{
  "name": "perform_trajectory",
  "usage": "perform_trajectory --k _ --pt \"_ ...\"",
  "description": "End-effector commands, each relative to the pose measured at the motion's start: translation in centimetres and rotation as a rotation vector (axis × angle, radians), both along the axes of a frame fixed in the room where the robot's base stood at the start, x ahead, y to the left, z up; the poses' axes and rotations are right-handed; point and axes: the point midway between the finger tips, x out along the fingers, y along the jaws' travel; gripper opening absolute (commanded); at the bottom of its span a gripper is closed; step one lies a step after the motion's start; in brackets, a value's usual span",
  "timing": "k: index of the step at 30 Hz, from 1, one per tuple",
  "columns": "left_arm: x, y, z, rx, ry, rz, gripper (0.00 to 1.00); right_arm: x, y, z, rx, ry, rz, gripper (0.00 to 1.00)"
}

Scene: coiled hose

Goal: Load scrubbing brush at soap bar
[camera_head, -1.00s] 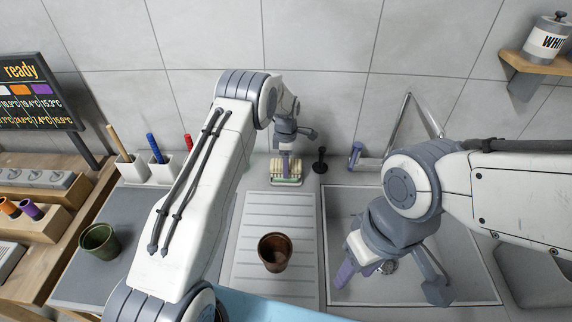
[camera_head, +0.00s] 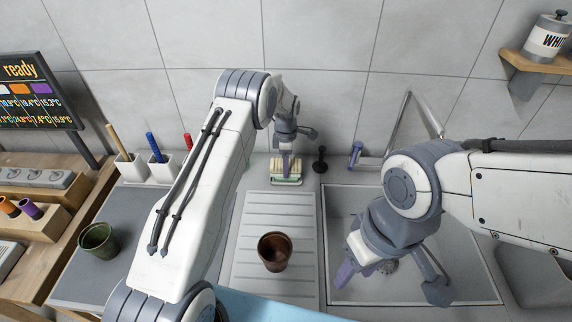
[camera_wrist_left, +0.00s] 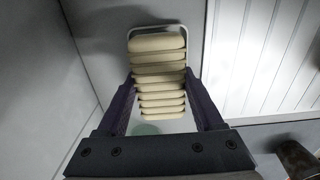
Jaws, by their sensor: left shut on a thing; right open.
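My left gripper (camera_head: 286,172) is at the back of the counter, above the ribbed drainboard. Its fingers, also in the left wrist view (camera_wrist_left: 165,103), are spread on either side of a cream ribbed block (camera_wrist_left: 160,68) and shut on it. The block also shows in the head view (camera_head: 291,181). A white wire loop (camera_wrist_left: 131,38) runs around its far end. I cannot tell whether the block is the scrubbing brush. A pale green patch (camera_wrist_left: 144,129) shows below it; I cannot tell whether that is the soap bar. My right gripper (camera_head: 358,268) is open and empty over the sink.
A brown cup (camera_head: 274,251) stands on the drainboard (camera_head: 250,215). A green cup (camera_head: 98,240) stands on the grey mat at left. White holders (camera_head: 131,170) with coloured handles stand behind. A black knob (camera_head: 320,160) and a tap (camera_head: 410,110) are right of my left gripper.

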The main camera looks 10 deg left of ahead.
Motion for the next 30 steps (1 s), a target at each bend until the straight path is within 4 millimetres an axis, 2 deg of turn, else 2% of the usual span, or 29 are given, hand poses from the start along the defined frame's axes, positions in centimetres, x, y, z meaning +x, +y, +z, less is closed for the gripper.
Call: perform_trajectory --k 14,30 --pt "-0.1 0.0 0.0 -0.001 0.003 0.0 0.24 0.0 0.0 0.1 0.0 0.0 0.0 0.5" --pt "0.0 0.0 4.4 0.0 0.0 0.0 0.24 0.0 0.0 2.6 0.0 0.0 0.0 0.5"
